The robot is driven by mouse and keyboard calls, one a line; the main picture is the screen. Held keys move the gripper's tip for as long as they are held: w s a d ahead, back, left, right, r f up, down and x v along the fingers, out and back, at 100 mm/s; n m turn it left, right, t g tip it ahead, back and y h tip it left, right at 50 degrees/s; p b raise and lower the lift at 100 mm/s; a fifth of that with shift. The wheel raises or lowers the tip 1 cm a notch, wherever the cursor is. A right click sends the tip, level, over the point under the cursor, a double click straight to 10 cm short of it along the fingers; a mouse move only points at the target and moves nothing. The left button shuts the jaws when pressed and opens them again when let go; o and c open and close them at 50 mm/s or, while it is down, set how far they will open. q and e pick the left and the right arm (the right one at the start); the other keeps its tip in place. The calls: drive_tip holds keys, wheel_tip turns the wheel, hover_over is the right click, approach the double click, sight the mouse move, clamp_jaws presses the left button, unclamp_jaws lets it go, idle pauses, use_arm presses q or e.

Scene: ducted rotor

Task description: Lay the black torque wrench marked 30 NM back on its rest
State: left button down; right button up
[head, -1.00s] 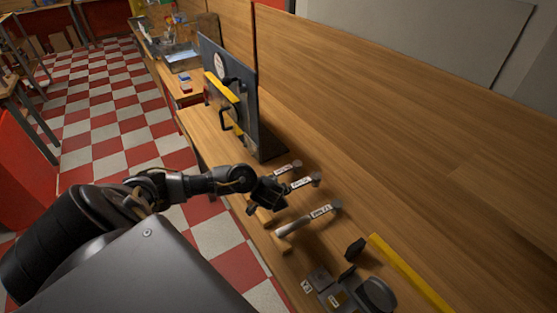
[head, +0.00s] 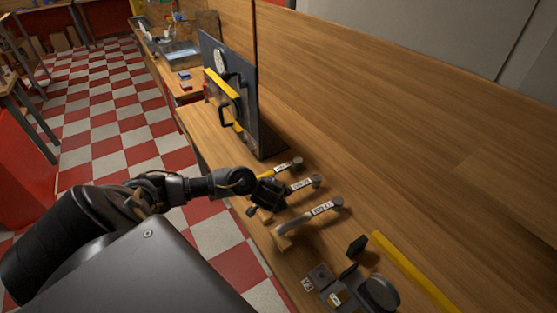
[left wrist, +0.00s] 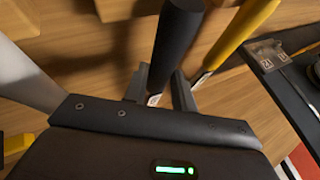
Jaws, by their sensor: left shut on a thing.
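My left gripper (head: 272,192) is shut on the dark handle of the black torque wrench (left wrist: 178,45). In the head view the wrench's white label (head: 301,184) and round head (head: 317,180) stick out to the right of the jaws; the label is too small to read surely. It lies between a yellow-handled wrench (head: 267,174) and a grey-handled wrench (head: 295,226), low over the bench. A pale wooden rest (head: 263,215) shows below the gripper. I cannot tell whether the black wrench touches it. My right gripper is not in view.
The yellow handle (left wrist: 245,32) and grey handle (left wrist: 28,75) flank the black one closely in the left wrist view. A dark upright panel (head: 270,140) stands beyond the wrenches. A black block (head: 357,246), grey parts and a yellow strip (head: 410,270) lie nearer.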

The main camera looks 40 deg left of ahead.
use_arm(q)
drive_tip(key=shift+f, duration=0.15)
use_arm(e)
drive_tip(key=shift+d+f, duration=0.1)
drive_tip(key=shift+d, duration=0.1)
use_arm(q)
drive_tip(key=c, duration=1.1)
unclamp_jaws()
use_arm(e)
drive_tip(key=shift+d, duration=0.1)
use_arm(q)
drive_tip(key=shift+o, duration=0.2)
drive_tip(key=p+v, duration=0.6)
drive_tip(key=v, duration=0.5)
drive_tip(key=shift+p, duration=0.4)
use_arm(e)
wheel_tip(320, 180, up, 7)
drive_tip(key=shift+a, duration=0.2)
use_arm(q)
drive_tip(key=shift+d+f, duration=0.1)
